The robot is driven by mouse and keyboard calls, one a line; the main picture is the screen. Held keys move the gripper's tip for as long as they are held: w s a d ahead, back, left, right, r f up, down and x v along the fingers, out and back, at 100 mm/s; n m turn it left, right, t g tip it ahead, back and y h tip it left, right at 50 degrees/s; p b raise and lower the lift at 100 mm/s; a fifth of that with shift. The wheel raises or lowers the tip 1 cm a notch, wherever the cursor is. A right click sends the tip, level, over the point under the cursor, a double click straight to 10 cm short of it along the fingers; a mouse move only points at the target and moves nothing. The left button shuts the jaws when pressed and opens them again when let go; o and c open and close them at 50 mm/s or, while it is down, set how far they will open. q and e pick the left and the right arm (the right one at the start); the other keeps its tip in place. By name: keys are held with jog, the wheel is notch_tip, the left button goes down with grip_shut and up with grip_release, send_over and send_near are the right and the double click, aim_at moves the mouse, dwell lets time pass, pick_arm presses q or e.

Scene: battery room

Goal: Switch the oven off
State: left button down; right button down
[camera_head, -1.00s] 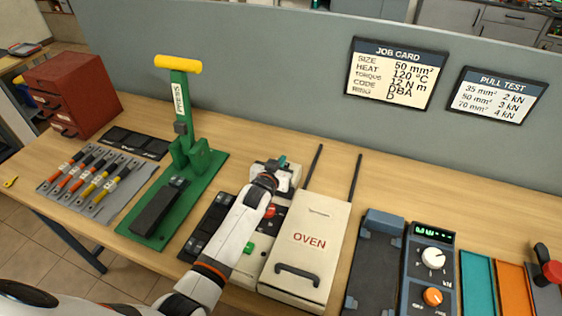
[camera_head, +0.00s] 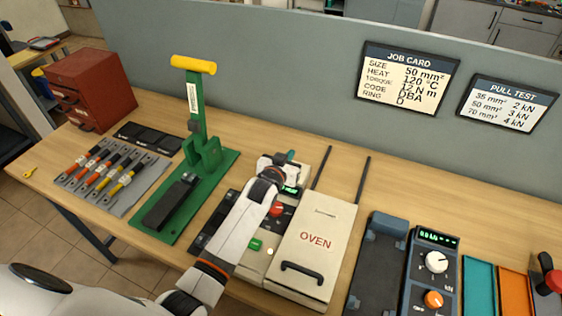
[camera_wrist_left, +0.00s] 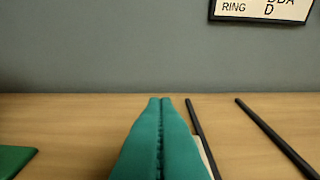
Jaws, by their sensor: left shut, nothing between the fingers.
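The oven (camera_head: 316,237) is a cream box with a lid marked OVEN and a black handle. A control strip along its left side has a red knob (camera_head: 277,209), a green button (camera_head: 255,244) and a pale round button (camera_head: 270,252). A small green lit display (camera_head: 291,190) shows partly beside my left wrist. My left gripper (camera_head: 291,155) is over the back end of this strip, beyond the red knob. In the left wrist view its teal fingers (camera_wrist_left: 159,102) are pressed together, with nothing between them. My forearm hides part of the strip. My right gripper is out of view.
A green lever press (camera_head: 198,165) and a rack of cable lugs (camera_head: 107,178) stand to the left. Two black rods (camera_head: 360,180) rise behind the oven. A pull tester (camera_head: 432,265) stands to the right. A grey partition (camera_head: 270,80) closes off the back.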

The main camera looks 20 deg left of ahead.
pick_arm(q)
jog(key=r+v, duration=0.1)
jog(key=v, duration=0.6)
jog(key=shift+b, duration=0.45)
